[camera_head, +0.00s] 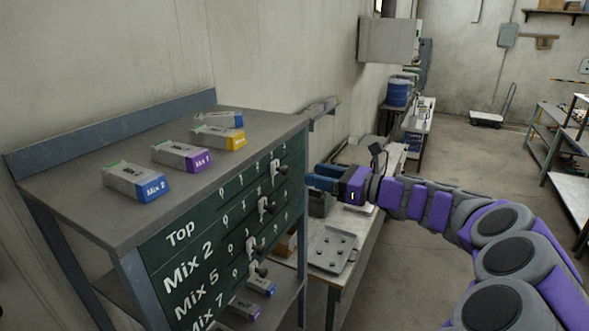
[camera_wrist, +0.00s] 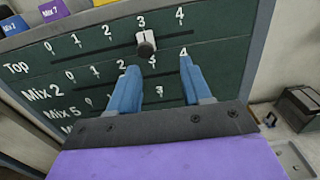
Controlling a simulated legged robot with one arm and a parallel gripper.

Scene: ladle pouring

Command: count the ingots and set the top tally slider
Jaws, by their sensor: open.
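The green tally board (camera_head: 215,232) is on the front of a metal shelf, with rows marked Top, Mix 2, Mix 5 and Mix 7. The top slider (camera_wrist: 146,42) sits under the 3 of the Top row; it also shows in the head view (camera_head: 278,169). Several grey ingots with coloured ends lie on the shelf top: a near blue Mix 2 ingot (camera_head: 138,182), a purple one (camera_head: 182,156), a yellow one (camera_head: 220,138) and a far blue one (camera_head: 219,119). My gripper (camera_wrist: 160,87) is open and empty, facing the board below the top slider. Its fingers hide parts of the lower rows.
Lower sliders (camera_head: 265,206) stick out of the board. More ingots (camera_head: 262,285) lie on the lower shelf. A side table with a grey tray (camera_head: 332,249) stands right of the shelf, below my gripper. Open floor lies farther right.

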